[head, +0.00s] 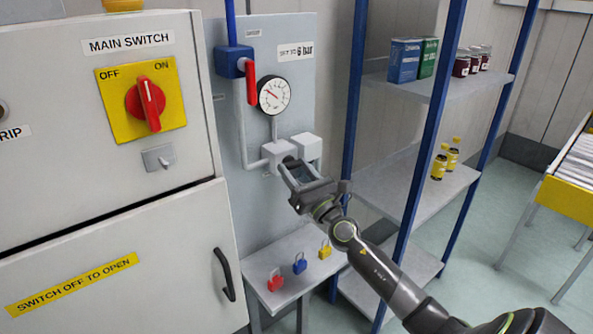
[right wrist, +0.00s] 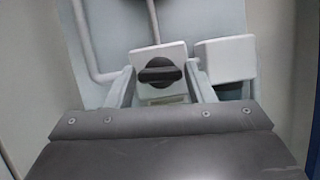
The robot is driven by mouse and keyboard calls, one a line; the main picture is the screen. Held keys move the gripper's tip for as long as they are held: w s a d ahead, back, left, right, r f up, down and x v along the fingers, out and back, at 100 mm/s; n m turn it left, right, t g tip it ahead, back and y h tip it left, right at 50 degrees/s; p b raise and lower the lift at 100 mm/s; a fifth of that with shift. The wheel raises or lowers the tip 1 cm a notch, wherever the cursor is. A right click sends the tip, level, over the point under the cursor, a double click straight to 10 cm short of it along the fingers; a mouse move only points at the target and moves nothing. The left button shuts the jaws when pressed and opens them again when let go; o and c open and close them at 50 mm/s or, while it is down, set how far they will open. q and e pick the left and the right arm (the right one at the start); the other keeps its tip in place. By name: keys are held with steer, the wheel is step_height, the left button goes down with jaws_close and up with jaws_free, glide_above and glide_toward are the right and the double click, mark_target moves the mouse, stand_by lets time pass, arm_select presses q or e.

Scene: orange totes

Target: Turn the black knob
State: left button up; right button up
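The black knob (right wrist: 160,71) sits on the front of a pale grey valve block (right wrist: 150,52), fixed to a grey panel. Its grip bar lies roughly level in the right wrist view. In the head view the knob is mostly hidden behind my right gripper (head: 291,171), which reaches up to the block (head: 273,150). My right gripper is open, one finger on each side of the knob in the right wrist view, with gaps between fingers and knob. A round gauge (head: 274,95) with a red needle hangs above, beside a "SET TO 6 bar" label (head: 295,51). My left gripper is not in view.
A second pale box (right wrist: 225,60) sits close right of the knob. A red-handled valve (head: 251,82) is above. A small shelf (head: 298,257) with padlocks is below. A blue-post rack (head: 415,110) stands right, the main switch cabinet (head: 75,210) left.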

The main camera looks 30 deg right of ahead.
steer(key=c, duration=0.6)
steer(key=shift+a+r+m+h+p, duration=0.15)
steer(key=shift+m+h+p, duration=0.8)
steer(key=shift+m, duration=0.55)
steer(key=m+h+p, duration=0.1)
steer(key=m+p, duration=0.1)
steer(key=m, duration=0.1)
steer(key=m+g+h+p, duration=0.1)
steer(key=m+p, duration=0.1)
steer(key=m, duration=0.1)
steer(key=shift+r+h, duration=0.1)
steer(key=shift+h, duration=0.25)
steer(key=m+g+p, duration=0.1)
steer(key=m+p, duration=0.1)
steer(key=m, duration=0.1)
steer(key=m+g+h+p, duration=0.1)
steer(key=m+p, duration=0.1)
steer(key=m, duration=0.1)
steer(key=shift+a+r+m+h, duration=0.15)
steer(key=shift+m+h, duration=0.15)
steer(key=m+g+p, duration=0.1)
steer(key=m+p, duration=0.2)
steer(key=shift+g, duration=0.3)
steer(key=shift+m+g+p, duration=0.3)
steer(key=shift+m+p, duration=0.4)
steer(key=shift+m, duration=0.3)
steer(key=o, duration=1)
